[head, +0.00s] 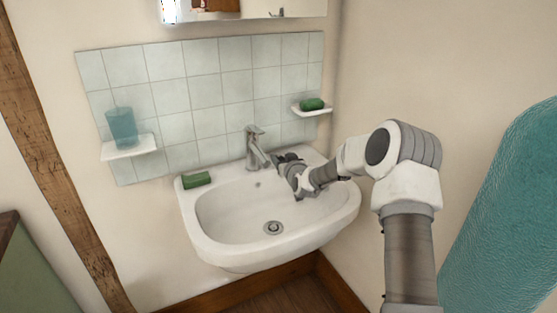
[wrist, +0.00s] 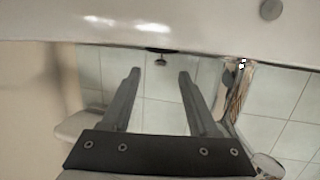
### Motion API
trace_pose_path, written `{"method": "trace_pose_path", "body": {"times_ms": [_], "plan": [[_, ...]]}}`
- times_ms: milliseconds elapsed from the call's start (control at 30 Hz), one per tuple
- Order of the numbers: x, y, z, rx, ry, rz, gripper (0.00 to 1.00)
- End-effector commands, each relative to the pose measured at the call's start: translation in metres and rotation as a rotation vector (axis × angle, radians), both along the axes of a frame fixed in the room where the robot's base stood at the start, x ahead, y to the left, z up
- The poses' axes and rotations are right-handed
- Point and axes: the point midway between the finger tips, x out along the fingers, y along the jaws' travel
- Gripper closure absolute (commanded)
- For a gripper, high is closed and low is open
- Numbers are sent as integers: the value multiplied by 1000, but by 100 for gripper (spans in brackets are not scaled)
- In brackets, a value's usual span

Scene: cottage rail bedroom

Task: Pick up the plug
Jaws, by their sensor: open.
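The plug (wrist: 160,61) looks like a small dark disc with a metallic knob. It shows in the wrist view at the edge of the white sink, ahead of and between my fingertips. In the head view I cannot make it out; my gripper probably hides it. My gripper (wrist: 160,73) is open, with nothing between its fingers. In the head view my gripper (head: 284,160) is low over the back right rim of the sink (head: 205,243), just right of the tap. I cannot tell whether the fingers touch the rim.
The metal tap (head: 256,150) stands close to the left of my gripper; in the wrist view the tap (wrist: 232,92) is right of the fingers. A green soap (head: 197,180) lies on the left rim. Shelves hold a cup (head: 122,128) and another soap (head: 312,104). The basin is empty around its drain (head: 273,228).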

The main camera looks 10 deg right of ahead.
Motion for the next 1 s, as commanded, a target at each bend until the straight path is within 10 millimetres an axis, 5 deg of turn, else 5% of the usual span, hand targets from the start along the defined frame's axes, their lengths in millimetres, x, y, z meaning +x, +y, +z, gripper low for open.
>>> {"method": "trace_pose_path", "body": {"times_ms": [433,833,1000], "plan": [[43,6,-11,1,0,0,40],[50,7,-12,0,1,0,40],[50,7,-12,0,1,0,70]]}}
